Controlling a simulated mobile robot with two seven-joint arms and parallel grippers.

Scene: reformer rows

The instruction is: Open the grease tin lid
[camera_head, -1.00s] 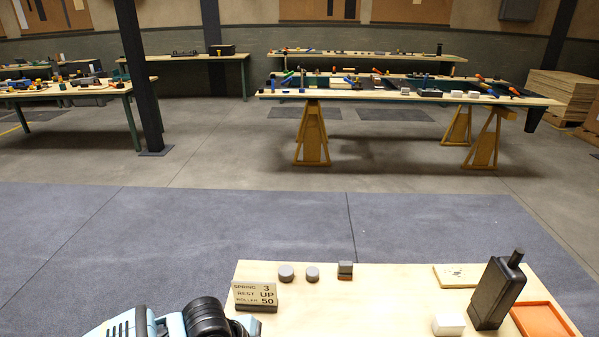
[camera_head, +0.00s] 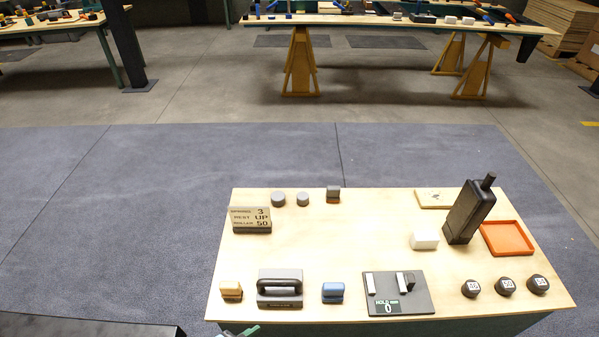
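I cannot tell for sure which thing is the grease tin. Two small grey round tins or caps, a left one (camera_head: 278,199) and a right one (camera_head: 303,198), stand side by side near the back left of the pale wooden table (camera_head: 345,240). Whether either has a separate lid is too small to tell. Three black round pieces with white numbers, left (camera_head: 471,289), middle (camera_head: 504,287) and right (camera_head: 538,285), stand at the front right. Neither of my grippers shows clearly; a small dark and teal part at the bottom edge cannot be made out.
A sign (camera_head: 250,220) reads SPRING 3, REST UP, ROLLER 50. A tall dark box (camera_head: 469,212), white block (camera_head: 424,240) and orange tray (camera_head: 506,239) stand at right. A black-handled block (camera_head: 280,290), blue block (camera_head: 333,292) and grey plate (camera_head: 417,297) line the front. The middle is clear.

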